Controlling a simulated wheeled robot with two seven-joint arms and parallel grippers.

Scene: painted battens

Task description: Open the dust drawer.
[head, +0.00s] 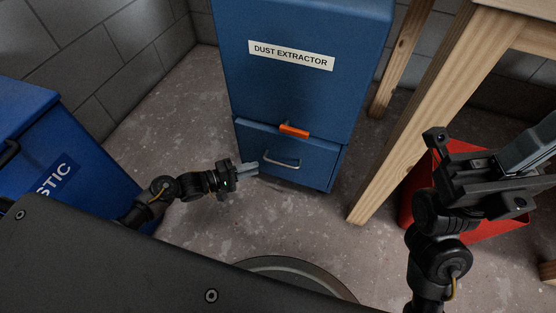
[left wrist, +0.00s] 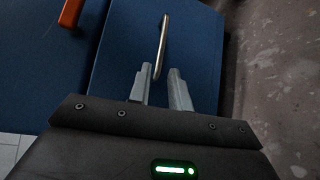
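The blue dust extractor (head: 292,80) stands against the wall, with the dust drawer (head: 310,168) at its bottom. The drawer looks shut in the head view. A silver bar handle (head: 282,162) is on its front, and an orange latch (head: 294,130) sits at the seam above. My left gripper (head: 256,169) is at the left of the handle. In the left wrist view its fingers (left wrist: 161,72) are apart, with the handle (left wrist: 162,45) running from between the tips outward; contact cannot be told. My right gripper (head: 525,155) is raised at the right, away from the drawer; its finger gap is unclear.
A blue plastic bin (head: 75,150) stands at the left. A wooden table leg (head: 405,125) and a red bin (head: 470,235) are at the right. A round grey lid-like object (head: 290,272) is on the floor in front. Concrete floor (head: 300,225) is clear before the drawer.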

